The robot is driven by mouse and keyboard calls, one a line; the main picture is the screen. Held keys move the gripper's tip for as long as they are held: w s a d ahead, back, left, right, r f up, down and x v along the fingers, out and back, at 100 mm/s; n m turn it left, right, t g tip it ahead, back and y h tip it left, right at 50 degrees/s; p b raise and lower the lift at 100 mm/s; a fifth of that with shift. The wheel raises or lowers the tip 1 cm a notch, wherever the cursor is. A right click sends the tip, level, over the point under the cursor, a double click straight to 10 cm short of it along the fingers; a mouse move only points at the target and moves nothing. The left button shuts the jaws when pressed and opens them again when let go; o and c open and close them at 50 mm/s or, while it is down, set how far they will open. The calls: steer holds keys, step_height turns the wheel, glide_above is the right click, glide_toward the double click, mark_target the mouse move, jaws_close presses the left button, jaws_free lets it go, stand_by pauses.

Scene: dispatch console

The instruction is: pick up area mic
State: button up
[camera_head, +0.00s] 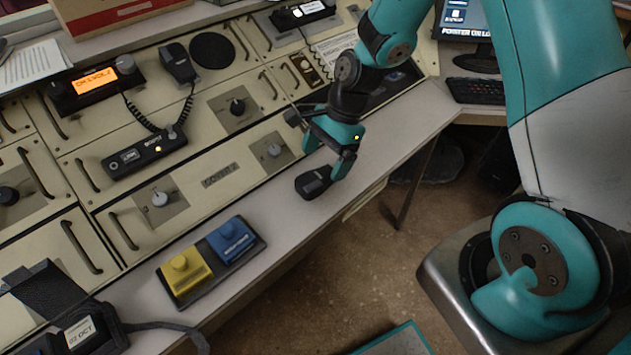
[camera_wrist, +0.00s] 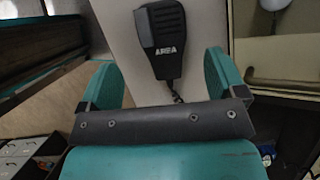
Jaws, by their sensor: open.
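The area mic is a black handheld microphone with white "AREA" lettering, seen in the wrist view (camera_wrist: 162,42). In the head view it is the dark object (camera_head: 312,184) lying on the pale desk ledge near its front edge. My gripper (camera_head: 324,164) is above it, with teal fingers apart. In the wrist view my gripper (camera_wrist: 162,78) has one finger on each side of the picture, and the mic lies between and beyond them. The fingers do not appear to touch it. Part of the mic's cord is hidden behind my gripper.
Another black mic (camera_head: 180,63) with a coiled cord stands on the console by an orange-lit radio (camera_head: 97,85). A yellow and blue button box (camera_head: 213,262) sits on the ledge to the left. Several drawer handles and knobs stick out behind. Open floor lies in front.

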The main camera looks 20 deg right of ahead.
mark_target(314, 178)
steer(key=x, duration=0.5)
steer(key=shift+w+a+f, duration=0.1)
steer(key=shift+a, duration=0.1)
steer(key=shift+c, duration=0.2)
steer(key=c, duration=1.1)
